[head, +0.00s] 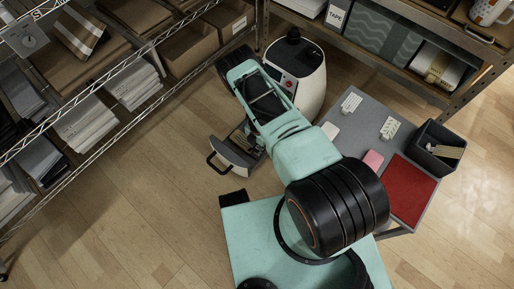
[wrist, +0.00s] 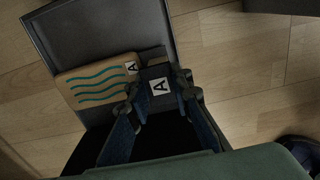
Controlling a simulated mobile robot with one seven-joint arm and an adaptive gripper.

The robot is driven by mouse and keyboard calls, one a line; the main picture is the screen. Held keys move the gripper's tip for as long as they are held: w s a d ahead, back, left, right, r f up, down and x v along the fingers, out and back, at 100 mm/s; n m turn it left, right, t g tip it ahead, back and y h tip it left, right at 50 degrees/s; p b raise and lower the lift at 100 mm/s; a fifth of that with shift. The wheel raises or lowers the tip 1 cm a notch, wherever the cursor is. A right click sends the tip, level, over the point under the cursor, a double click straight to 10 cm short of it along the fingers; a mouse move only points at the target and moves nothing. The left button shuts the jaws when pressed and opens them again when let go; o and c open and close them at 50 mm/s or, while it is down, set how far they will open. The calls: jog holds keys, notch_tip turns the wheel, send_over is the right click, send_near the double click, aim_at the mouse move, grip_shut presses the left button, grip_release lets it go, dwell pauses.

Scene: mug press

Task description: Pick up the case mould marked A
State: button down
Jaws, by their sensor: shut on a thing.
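In the wrist view my gripper (wrist: 162,92) is closed on a dark block with a white label marked A, the case mould (wrist: 158,72). One finger is on each side of it. A tan panel with teal wavy lines (wrist: 95,82), also marked A, lies just left of the fingers. Both are over the dark grey tray (wrist: 95,28); I cannot tell whether the mould touches it. In the head view the pulled-out drawer (head: 232,155) with a black handle is at the front of the white press (head: 305,75). My arm hides the gripper and mould there.
A grey table (head: 352,130) right of my arm holds small label stands, a pink piece (head: 373,160) and a red mat (head: 408,192). A black bin (head: 435,148) is at its right edge. Wire shelving (head: 120,75) stands left. The wooden floor front left is clear.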

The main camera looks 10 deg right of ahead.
notch_tip(320, 180, up, 2)
jog(key=shift+r+p, duration=0.1)
jog(key=shift+p, duration=0.25)
jog(key=w+a+b, duration=0.2)
jog(key=w, duration=0.3)
jog(key=w+a+b, duration=0.2)
jog(key=w, duration=0.3)
jog(key=w+a+b, duration=0.2)
jog(key=w, duration=0.3)
jog(key=shift+w+a+f, duration=0.1)
jog(key=shift+w+f, duration=0.1)
jog(key=shift+w+a+r+b, duration=0.15)
jog(key=shift+w+a+b, duration=0.15)
jog(key=shift+w+b, duration=0.2)
